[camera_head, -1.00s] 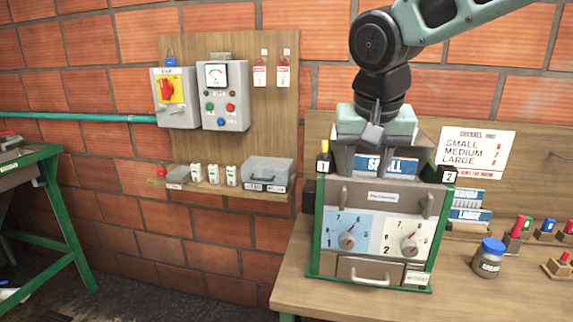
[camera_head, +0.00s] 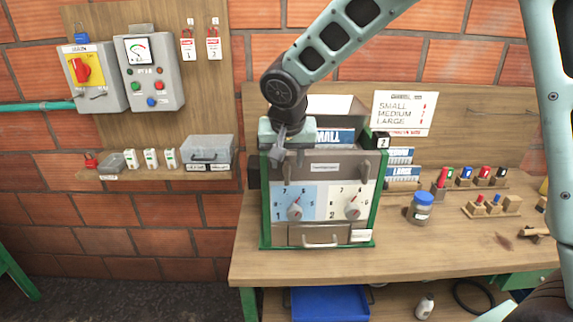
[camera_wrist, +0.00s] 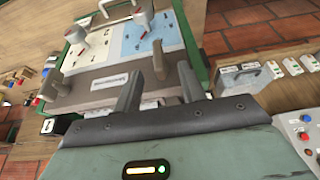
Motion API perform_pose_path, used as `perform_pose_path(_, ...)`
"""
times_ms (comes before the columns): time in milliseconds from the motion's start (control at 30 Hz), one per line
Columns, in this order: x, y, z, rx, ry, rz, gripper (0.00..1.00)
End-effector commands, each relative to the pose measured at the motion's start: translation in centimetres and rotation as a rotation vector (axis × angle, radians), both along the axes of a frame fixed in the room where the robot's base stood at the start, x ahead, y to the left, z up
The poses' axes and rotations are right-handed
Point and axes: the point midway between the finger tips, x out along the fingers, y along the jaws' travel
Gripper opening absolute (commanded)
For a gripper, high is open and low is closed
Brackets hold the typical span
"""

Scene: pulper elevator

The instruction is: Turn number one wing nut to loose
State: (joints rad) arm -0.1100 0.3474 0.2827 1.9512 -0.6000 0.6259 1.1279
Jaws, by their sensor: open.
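The green-framed machine (camera_head: 318,245) stands on the bench, with a blue number 1 dial (camera_head: 295,210) and a white number 2 dial (camera_head: 352,210) on its front. A black block labelled 2 (camera_head: 382,141) is at its top right.
A sign (camera_head: 403,112) listing small, medium and large is behind the machine. A blue-lidded jar (camera_head: 422,208) and several coloured pegs on blocks stand to the right. A wall shelf with a grey case (camera_head: 208,150) is to the left. The bench front is mostly clear.

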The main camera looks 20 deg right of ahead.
Motion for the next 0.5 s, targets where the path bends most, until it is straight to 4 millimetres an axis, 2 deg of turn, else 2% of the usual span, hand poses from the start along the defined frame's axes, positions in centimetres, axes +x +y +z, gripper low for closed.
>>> perform_pose_path(200, 1.1, -0.4, -2.8, 0.000, 0.002, 0.000, 0.41)
perform_pose_path(500, 1.4, -0.4, -3.7, 0.001, 0.001, 0.000, 0.41)
